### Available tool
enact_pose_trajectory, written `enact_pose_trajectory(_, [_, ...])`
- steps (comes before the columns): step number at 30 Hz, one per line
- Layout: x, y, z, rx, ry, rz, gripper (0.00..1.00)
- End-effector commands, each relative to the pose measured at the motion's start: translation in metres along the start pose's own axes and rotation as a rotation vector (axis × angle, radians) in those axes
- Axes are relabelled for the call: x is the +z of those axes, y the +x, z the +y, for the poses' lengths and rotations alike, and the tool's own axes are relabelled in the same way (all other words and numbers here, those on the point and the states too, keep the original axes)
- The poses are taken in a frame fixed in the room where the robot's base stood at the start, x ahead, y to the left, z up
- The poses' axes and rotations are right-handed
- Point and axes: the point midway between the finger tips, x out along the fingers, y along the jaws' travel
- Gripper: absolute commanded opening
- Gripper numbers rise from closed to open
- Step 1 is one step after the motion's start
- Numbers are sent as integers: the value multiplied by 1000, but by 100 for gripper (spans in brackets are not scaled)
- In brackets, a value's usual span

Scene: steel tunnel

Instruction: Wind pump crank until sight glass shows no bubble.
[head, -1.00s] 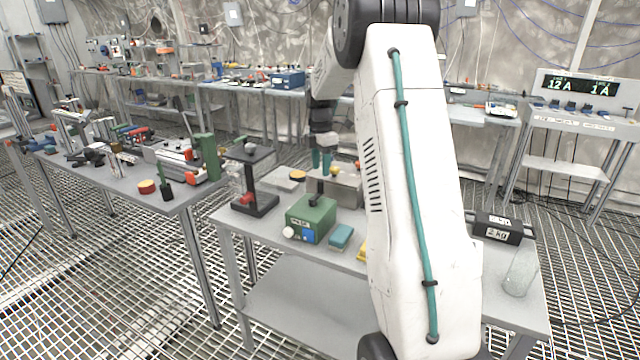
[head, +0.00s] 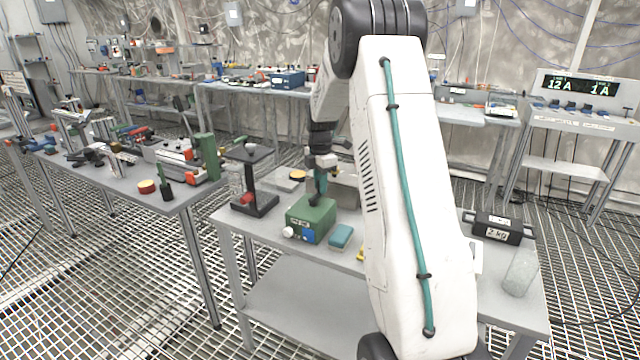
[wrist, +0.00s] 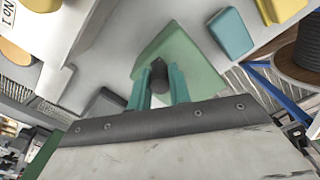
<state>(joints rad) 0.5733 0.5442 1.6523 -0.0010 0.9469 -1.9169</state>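The green pump box (head: 312,215) stands on the near bench, with a label, a white round knob (head: 288,232) and a blue round face (head: 308,236) on its front. In the wrist view the green box (wrist: 190,50) lies beyond my fingers. A dark upright crank grip (wrist: 159,76) stands between the two teal fingertips. My gripper (head: 320,186) is lowered over the box top, its fingers on either side of the grip. I cannot tell whether they press on it. The sight glass is too small to read for a bubble.
A teal block (head: 341,236) sits right of the box. A black stand with a red knob (head: 254,190) is at its left. A black 2 kg weight (head: 498,228) and a clear glass (head: 520,272) stand at the bench's right. My arm hides the bench middle.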

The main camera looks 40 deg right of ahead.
Motion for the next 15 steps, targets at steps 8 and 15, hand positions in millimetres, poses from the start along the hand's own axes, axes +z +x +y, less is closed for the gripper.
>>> enact_pose_trajectory(8, [1,0,-2,0,32,0,0])
enact_pose_trajectory(15, [3,0,-7,0,161,1,0])
